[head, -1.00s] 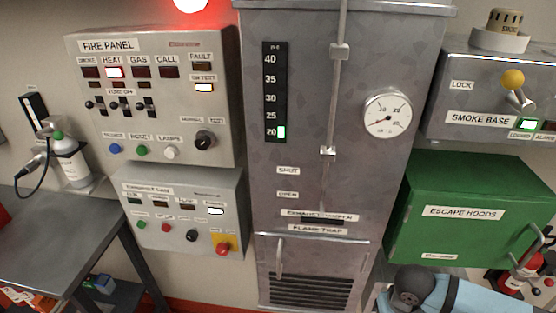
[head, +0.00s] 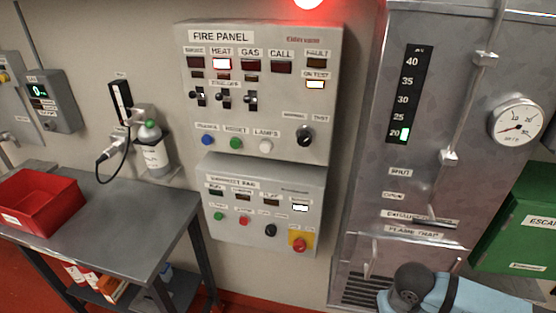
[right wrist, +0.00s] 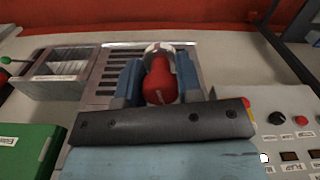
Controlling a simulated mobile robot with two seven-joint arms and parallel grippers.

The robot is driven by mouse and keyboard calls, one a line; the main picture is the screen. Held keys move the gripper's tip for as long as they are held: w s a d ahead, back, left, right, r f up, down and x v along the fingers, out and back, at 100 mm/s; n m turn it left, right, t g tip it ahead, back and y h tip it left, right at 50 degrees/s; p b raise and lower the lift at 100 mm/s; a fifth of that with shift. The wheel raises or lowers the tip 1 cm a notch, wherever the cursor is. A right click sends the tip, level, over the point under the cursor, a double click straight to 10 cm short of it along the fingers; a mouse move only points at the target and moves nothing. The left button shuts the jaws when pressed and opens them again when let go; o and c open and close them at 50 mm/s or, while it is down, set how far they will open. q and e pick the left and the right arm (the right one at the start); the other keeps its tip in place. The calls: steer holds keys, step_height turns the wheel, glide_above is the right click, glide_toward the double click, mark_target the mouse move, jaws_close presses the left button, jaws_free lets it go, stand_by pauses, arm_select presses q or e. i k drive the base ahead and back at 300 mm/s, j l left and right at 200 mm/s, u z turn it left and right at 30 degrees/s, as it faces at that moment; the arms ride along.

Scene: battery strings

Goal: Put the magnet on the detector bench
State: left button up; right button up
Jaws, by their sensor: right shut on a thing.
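My right gripper (right wrist: 161,82) is shut on a red, rounded thing with a pale metal end (right wrist: 160,52), in the right wrist view. It looks like the magnet, but I see no label on it. The blue fingers stand on either side of it. In the head view only my right forearm and a dark joint show at the bottom right; the fingers and the held thing are hidden. A grey metal bench (head: 120,218) stands at the left, apart from my right arm; I cannot read a name on it. My left gripper is not in view.
A red tray (head: 62,222) takes up the bench's left part; its right part is clear. A bottle (head: 152,150) and cabled probe hang above. The fire panel (head: 255,95), lower control box (head: 262,210) and grey cabinet (head: 450,130) line the wall.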

mark_target(93, 210)
steer(key=j+u, duration=0.1)
steer(key=j, duration=0.35)
steer(key=i+j+u, duration=0.1)
steer(key=j, duration=0.35)
steer(key=i+j+u, duration=0.1)
steer(key=j, duration=0.4)
steer(key=i+j+u, duration=0.1)
steer(key=j, duration=0.35)
steer(key=i+j+u, duration=0.1)
steer(key=j, duration=0.35)
steer(key=i+j+u, duration=0.1)
steer(key=j, duration=0.3)
steer(key=i+j, duration=0.3)
steer(key=i+j+u, duration=0.1)
steer(key=i+j, duration=0.15)
steer(key=j, duration=0.3)
steer(key=i, duration=0.45)
